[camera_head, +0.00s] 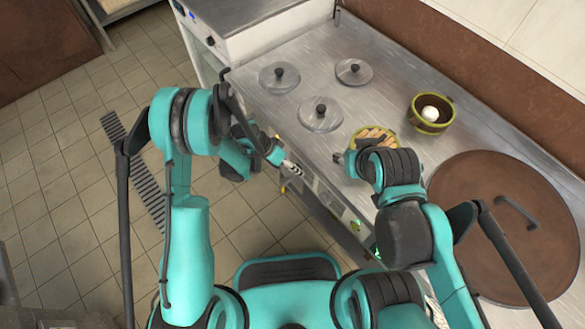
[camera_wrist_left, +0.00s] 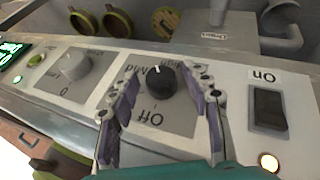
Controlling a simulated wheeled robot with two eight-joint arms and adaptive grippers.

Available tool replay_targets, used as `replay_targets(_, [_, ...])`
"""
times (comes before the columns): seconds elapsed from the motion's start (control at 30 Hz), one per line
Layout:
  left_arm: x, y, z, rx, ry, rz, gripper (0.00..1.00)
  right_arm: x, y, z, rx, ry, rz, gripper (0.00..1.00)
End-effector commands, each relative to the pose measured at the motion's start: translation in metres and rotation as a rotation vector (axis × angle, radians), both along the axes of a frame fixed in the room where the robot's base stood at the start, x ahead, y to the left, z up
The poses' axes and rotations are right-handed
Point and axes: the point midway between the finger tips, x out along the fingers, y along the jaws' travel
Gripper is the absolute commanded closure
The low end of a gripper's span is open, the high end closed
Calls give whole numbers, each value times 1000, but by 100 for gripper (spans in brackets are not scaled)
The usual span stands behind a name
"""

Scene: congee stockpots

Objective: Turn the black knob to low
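The black knob (camera_wrist_left: 161,79) is on a grey dial plate of the front panel in the left wrist view, with upside-down labels reading "Off" and "Mid" around it. A white mark shows on the knob. My left gripper (camera_wrist_left: 165,105) is open in front of it, one finger on each side, with gaps between fingers and knob. In the head view my left gripper (camera_head: 290,172) is at the counter's front edge, and the knob is hidden there. My right gripper (camera_head: 342,157) is over the counter by a plate of food; its fingers are too small to judge.
A grey knob (camera_wrist_left: 74,66) and a black rocker switch (camera_wrist_left: 269,108) labelled "On" flank the black knob.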

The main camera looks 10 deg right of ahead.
Motion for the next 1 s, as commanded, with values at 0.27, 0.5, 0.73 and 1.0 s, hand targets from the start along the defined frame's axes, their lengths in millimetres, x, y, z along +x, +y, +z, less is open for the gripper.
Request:
replay_targets(0.27, [0,0,0,0,0,0,98,0,0,0,0,0,0,60])
replay_targets(0.5, [1,1,0,-24,36,1,98,0,0,0,0,0,0,60])
replay_targets(0.73, [4,2,-2,-97,147,2,98,0,0,0,0,0,0,60])
replay_targets(1.0, [6,4,-4,-211,316,2,98,0,0,0,0,0,0,60])
